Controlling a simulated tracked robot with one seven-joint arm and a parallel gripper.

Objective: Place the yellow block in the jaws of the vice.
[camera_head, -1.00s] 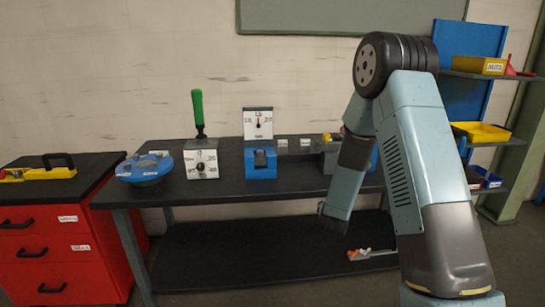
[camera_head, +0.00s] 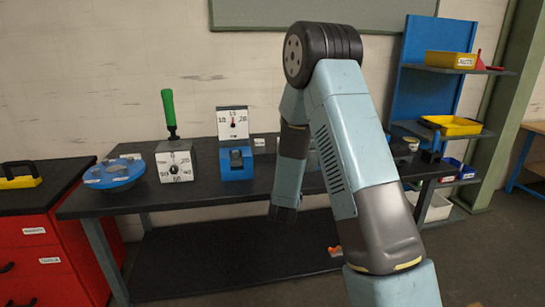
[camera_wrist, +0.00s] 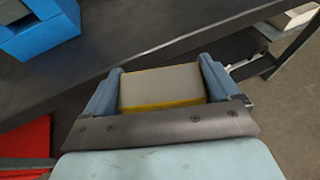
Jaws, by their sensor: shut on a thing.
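The yellow block (camera_wrist: 160,85) is between the two fingers of my gripper (camera_wrist: 160,82) in the wrist view. Its upper face looks grey and its edges are yellow. My gripper is shut on it. The block is not visible in the head view, where my arm hides the gripper. A blue device (camera_head: 237,166) with a dark slot in its front stands on the bench below a gauge panel. I cannot tell whether it is the vice. Part of the bench behind my arm is hidden.
The dark bench (camera_head: 120,205) also holds a blue round fixture (camera_head: 114,174) and a grey dial box (camera_head: 174,165) with a green handle (camera_head: 168,110). A red drawer cabinet (camera_head: 35,245) stands left. Shelves with yellow bins (camera_head: 452,125) stand right. A blue object (camera_wrist: 40,30) shows in the wrist view.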

